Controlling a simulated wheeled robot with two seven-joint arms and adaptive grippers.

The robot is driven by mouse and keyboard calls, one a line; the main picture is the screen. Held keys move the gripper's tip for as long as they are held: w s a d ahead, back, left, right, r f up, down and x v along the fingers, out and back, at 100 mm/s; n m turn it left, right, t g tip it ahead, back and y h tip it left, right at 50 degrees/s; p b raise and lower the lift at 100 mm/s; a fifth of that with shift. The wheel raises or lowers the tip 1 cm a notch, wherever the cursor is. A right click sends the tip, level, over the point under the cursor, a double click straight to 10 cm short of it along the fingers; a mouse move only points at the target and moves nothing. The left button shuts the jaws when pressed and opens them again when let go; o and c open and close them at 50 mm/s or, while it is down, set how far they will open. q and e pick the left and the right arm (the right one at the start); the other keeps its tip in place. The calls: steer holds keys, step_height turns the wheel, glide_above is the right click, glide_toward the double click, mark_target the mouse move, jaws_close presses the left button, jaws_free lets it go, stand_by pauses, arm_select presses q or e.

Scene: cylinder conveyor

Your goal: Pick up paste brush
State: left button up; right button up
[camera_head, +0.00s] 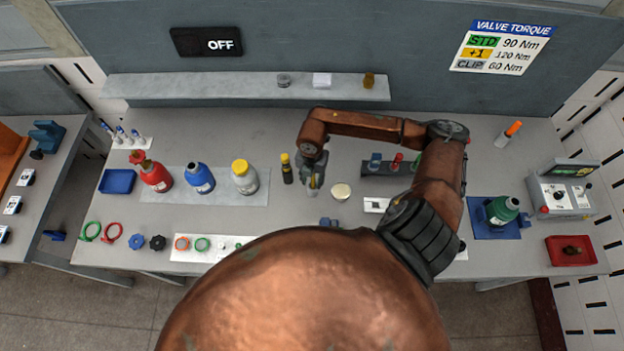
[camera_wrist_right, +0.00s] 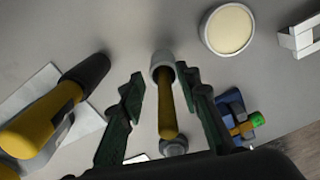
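A short yellow-brown handle, which looks like the paste brush (camera_wrist_right: 167,112), shows in the right wrist view. A pale grey round collar or cup is at its far end and a grey round piece at its near end. My right gripper (camera_wrist_right: 162,100) is open, with one green finger on each side of the handle and gaps visible. In the head view the right gripper (camera_head: 313,183) is low over the bench, just left of a round tin of cream paste (camera_head: 341,191). The brush is mostly hidden there. My left gripper is not in view.
A yellow and black bottle (camera_head: 287,169) stands close left of the right gripper. Red, blue and yellow-capped (camera_head: 244,177) bottles stand farther left. A dark rack (camera_head: 394,168) is to the right. A blue clamp-like item (camera_wrist_right: 236,115) lies near the right finger.

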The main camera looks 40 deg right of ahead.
steer(key=shift+s, duration=0.4)
steer(key=shift+r, duration=0.1)
steer(key=shift+c, duration=0.4)
steer(key=shift+w, duration=0.15)
steer(key=c, duration=0.3)
jaws_close()
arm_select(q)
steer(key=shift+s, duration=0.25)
arm_select(e)
steer(key=shift+r, duration=0.3)
arm_select(q)
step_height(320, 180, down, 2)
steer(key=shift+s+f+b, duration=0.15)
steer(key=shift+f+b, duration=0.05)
steer(key=shift+b, duration=1.05)
arm_select(e)
step_height(320, 180, up, 9)
steer(key=shift+r, duration=0.2)
